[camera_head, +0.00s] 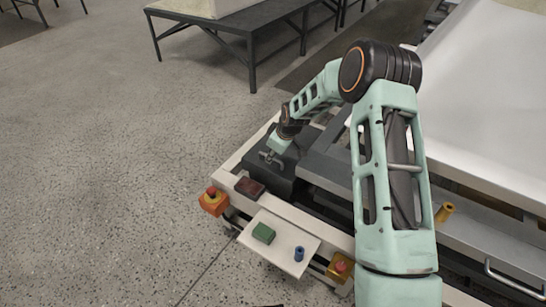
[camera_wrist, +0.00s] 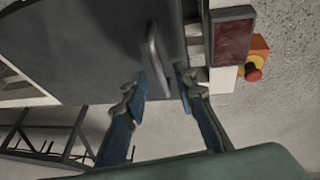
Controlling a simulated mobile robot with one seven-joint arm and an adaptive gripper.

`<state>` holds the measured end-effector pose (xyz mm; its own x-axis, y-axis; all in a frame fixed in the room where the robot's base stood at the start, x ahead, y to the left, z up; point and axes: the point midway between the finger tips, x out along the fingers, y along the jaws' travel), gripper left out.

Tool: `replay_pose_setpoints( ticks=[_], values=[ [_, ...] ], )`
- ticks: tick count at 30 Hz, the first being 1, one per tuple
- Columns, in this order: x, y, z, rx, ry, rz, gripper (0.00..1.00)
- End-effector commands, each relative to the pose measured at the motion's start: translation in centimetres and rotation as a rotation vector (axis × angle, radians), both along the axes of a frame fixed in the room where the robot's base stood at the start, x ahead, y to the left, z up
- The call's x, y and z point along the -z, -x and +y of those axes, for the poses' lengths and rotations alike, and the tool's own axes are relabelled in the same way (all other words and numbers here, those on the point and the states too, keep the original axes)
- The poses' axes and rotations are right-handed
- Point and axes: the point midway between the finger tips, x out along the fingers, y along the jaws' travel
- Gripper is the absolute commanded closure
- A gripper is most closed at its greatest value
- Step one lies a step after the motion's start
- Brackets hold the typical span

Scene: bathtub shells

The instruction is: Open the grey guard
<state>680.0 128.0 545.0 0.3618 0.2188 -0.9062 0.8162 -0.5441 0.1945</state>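The grey guard (camera_head: 286,184) is a dark grey cover at the left front corner of the machine in the head view. It fills the upper left of the wrist view (camera_wrist: 75,50). A slim grey bar handle (camera_wrist: 157,62) stands on it, also visible in the head view (camera_head: 270,158). My gripper (camera_wrist: 162,84) is open, with its two fingers on either side of the handle's near end. Gaps show between handle and fingers. In the head view my gripper (camera_head: 277,145) is small and sits right at the handle. The guard looks closed; its hinge cannot be made out.
A dark red block (camera_head: 249,187) and a red stop button on an orange box (camera_head: 213,201) sit beside the guard. A white shelf (camera_head: 272,251) holds a green block (camera_head: 264,233) and a blue peg (camera_head: 299,253). The floor at left is clear; a dark table (camera_head: 235,31) stands behind.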

Motion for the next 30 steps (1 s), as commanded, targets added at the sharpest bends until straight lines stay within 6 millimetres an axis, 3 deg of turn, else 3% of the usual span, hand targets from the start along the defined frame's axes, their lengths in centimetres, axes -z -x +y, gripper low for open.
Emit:
replay_pose_setpoints(
  ticks=[10, 18, 30],
  values=[
    [0.42, -0.20, 0.09, 0.000, 0.000, -0.001, 0.74],
    [0.41, -0.19, 0.08, 0.000, 0.000, -0.001, 1.00],
    [0.31, -0.20, 0.06, 0.000, 0.000, -0.001, 1.00]
  ],
)
